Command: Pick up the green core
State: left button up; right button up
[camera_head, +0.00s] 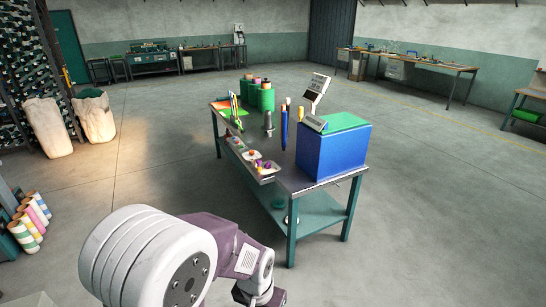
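Several green cylinders (266,98) stand close together at the far left end of a workbench (219,119). Some have pinkish or dark tops. I cannot tell from here which one is the green core. One of my arms comes in at the bottom of the picture, in front of the bench and well short of the cylinders. Its lower end runs to the bottom edge, and no gripper fingers show. My other arm does not show.
A blue box (331,155) with a green top stands at the bench's near right end, beside a tilted display (318,86). Upright tools and a front tray of small parts (266,170) lie between. White sacks (47,127) stand left. Open floor surrounds the bench.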

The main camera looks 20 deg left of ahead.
aim_at(17, 228)
jog(key=i+u, duration=0.3)
jog(key=i, duration=0.15)
jog(key=i+u, duration=0.3)
jog(key=i, duration=0.15)
jog(key=i+l+u, duration=0.15)
jog(key=i+u, duration=0.15)
jog(key=i, duration=0.15)
jog(key=i+l+u, duration=0.3)
jog(key=i+u, duration=0.15)
jog(key=u, duration=1.9)
jog(key=i+z, duration=0.1)
jog(key=i, duration=1.65)
